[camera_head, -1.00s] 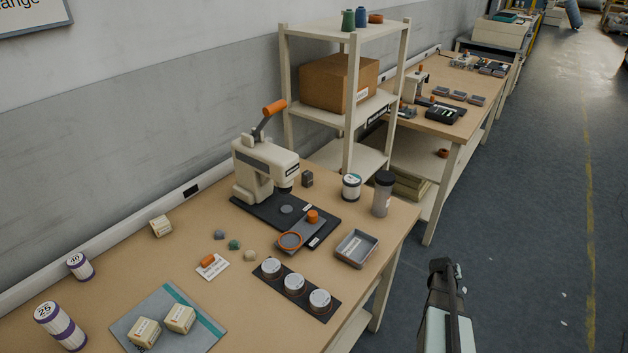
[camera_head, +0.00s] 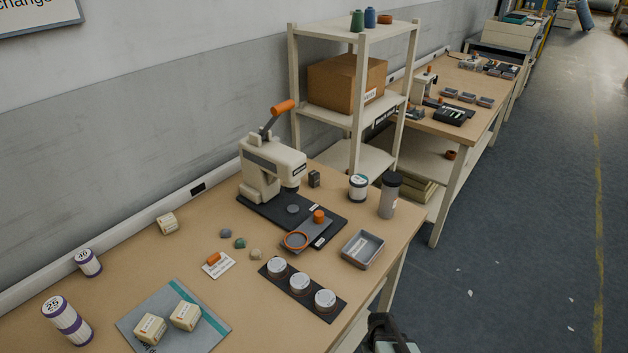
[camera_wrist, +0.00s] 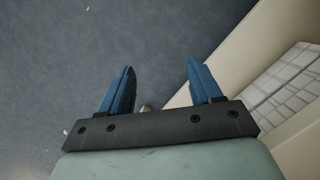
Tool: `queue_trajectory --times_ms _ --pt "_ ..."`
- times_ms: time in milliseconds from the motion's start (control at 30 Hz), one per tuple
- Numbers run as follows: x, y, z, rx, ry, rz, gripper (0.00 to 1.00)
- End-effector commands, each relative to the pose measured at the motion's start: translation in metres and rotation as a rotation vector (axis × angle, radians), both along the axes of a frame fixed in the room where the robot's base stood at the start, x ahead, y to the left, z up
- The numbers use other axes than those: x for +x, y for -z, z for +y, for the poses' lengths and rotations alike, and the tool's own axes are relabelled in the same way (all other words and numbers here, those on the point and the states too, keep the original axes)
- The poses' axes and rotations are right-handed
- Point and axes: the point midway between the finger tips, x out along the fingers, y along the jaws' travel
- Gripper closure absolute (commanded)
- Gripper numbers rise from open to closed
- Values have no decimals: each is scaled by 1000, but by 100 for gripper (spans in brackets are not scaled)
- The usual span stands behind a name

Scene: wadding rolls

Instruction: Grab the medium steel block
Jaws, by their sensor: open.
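A small dark grey block (camera_head: 314,179) stands on the near workbench, just right of the lever press. I cannot tell whether it is the medium steel block, and no set of sized steel blocks is clear to see. My gripper shows in the wrist view (camera_wrist: 159,80) with two blue fingers wide apart and nothing between them. It hangs over the floor beside a bench edge. In the head view only part of my arm shows at the bottom edge, off the bench's front right side, well away from the block.
A grey tray (camera_head: 362,250) and several round-lidded tins lie near the front edge. A shelf rack (camera_head: 357,115) stands behind. The floor at right is open.

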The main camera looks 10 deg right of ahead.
Motion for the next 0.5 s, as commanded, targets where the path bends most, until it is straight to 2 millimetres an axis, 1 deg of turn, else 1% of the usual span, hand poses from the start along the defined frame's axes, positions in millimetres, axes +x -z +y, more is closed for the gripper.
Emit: queue_trajectory --times_ms 100,267,367,467,500 --pt "13 -5 2 47 -44 -2 36" --pt "35 -12 -5 84 -91 -33 36" --pt "52 -18 -13 100 -120 -61 36" --pt "73 -26 -26 110 -151 -97 36" --pt "83 -30 -32 114 -165 -114 36"
